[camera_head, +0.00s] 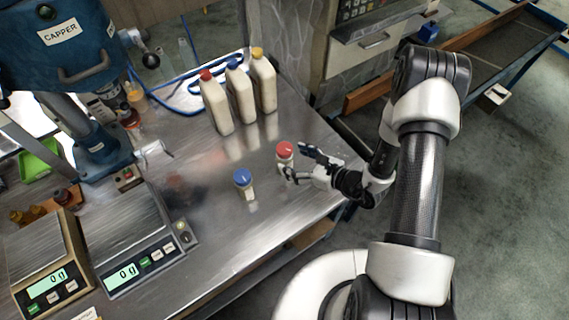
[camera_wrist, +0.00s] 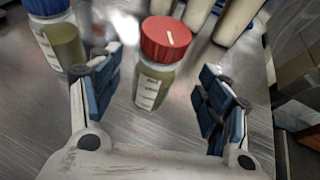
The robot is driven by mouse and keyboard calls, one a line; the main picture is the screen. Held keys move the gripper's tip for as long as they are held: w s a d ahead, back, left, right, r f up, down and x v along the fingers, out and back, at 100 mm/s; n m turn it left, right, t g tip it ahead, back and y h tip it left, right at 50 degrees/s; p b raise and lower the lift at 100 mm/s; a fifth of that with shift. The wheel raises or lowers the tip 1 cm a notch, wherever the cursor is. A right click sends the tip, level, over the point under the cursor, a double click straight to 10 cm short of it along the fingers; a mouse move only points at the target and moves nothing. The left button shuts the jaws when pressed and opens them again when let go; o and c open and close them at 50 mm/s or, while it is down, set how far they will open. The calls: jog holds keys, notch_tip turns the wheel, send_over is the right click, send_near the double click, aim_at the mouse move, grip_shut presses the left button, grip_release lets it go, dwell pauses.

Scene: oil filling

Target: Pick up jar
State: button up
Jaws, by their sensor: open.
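A small jar with a red lid (camera_head: 285,155) stands upright on the metal table, near its right edge. In the wrist view the red-lidded jar (camera_wrist: 155,68) stands ahead of my gripper, centred in the gap between the fingers. A second jar with a blue lid (camera_head: 244,184) stands upright to its left and nearer the table's front edge. The blue-lidded jar also shows at the top left of the wrist view (camera_wrist: 58,38), outside the left finger. My gripper (camera_head: 312,166) is open and empty, just right of the red-lidded jar. I cannot tell whether a finger touches it.
Several tall cream bottles (camera_head: 238,92) with coloured caps stand behind the jars. Two scales (camera_head: 128,240) reading 0 g sit at the left front. A blue capper machine (camera_head: 65,50) stands at the back left. The metal table (camera_head: 215,265) is bare around the jars.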

jog(key=b+x, duration=0.1)
jog(key=x, duration=0.4)
jog(key=shift+s+a, duration=0.1)
jog(key=shift+s, duration=0.1)
jog(key=shift+c, duration=0.3)
jog(key=c, duration=1.2)
